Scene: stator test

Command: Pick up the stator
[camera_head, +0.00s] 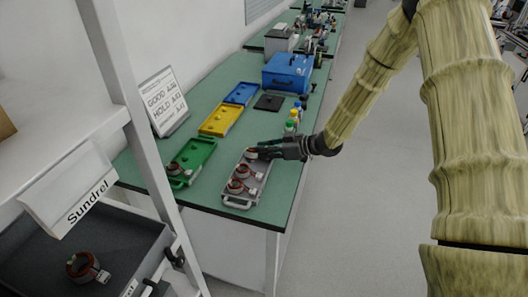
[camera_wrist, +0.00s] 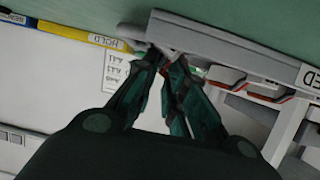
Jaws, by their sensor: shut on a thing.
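Several stators, dark rings with red windings and a pale block, show in the head view. One stator (camera_head: 251,154) is at the far end of a grey tray (camera_head: 240,203). Two more, a middle stator (camera_head: 243,171) and a near stator (camera_head: 235,187), sit in the same tray. My gripper (camera_head: 263,151) reaches in from the right and is shut on the far stator, low over the tray. In the wrist view the fingers (camera_wrist: 165,60) come together at the tray's edge (camera_wrist: 215,45); the held stator is mostly hidden there.
A green tray (camera_head: 198,160) with a stator stands left of the grey tray. Yellow (camera_head: 221,119) and blue (camera_head: 241,93) trays, a blue box (camera_head: 288,72) and small bottles (camera_head: 291,126) stand farther back. A shelf post (camera_head: 126,90) rises at left, beside a dark bin (camera_head: 40,272) holding another stator.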

